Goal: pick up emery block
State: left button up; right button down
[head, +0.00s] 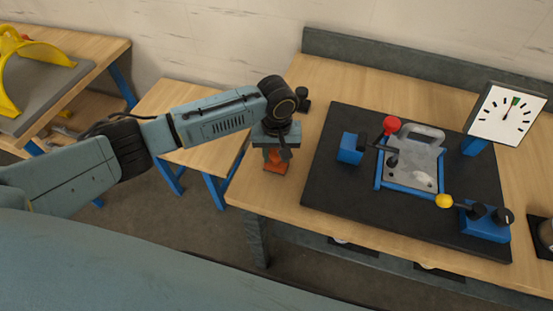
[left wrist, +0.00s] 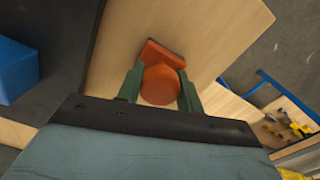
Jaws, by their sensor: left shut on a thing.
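The emery block (head: 276,166) is orange-red and stands near the left end of the workbench, at the front edge side. In the left wrist view the emery block (left wrist: 161,82) shows a round knob on top and a flat base behind it. My left gripper (head: 275,148) is above it, pointing down, with its green-grey fingers (left wrist: 160,88) shut on either side of the knob. The base appears to be on or just above the wood; I cannot tell which. My right gripper is not in view.
A white dial (head: 507,114) stands at the back right. A lower wooden table (head: 190,95) is at left.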

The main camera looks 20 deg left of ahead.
aim_at(276, 150)
pick_arm(q)
jog(key=shift+c, duration=0.6)
notch_tip(276, 150, up, 10)
jog(key=shift+r+p, duration=0.1)
jog(key=shift+p, duration=0.2)
